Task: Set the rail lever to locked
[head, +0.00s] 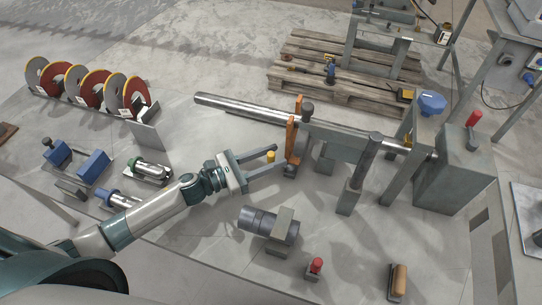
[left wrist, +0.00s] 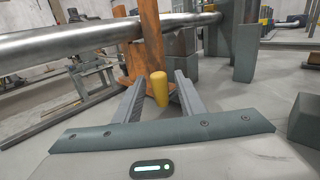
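A yellow knob (head: 271,157) stands beside the orange bracket (head: 292,140) on the long steel rail (head: 245,109). It looks like the grip of the rail lever; which setting it is in I cannot tell. My left gripper (head: 274,161) is open, with one finger on each side of the knob. In the left wrist view the yellow knob (left wrist: 159,89) stands between the open fingertips (left wrist: 157,82), with a gap visible on both sides, in front of the orange bracket (left wrist: 150,45). The lever's lower part is hidden. My right gripper is not in view.
A grey housing (head: 455,175) and posts stand right of the bracket. A dark cylinder on a block (head: 268,224), a red-topped knob (head: 316,265) and a wooden handle (head: 398,280) are nearer the front. Grinding discs (head: 90,85) stand at the back left.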

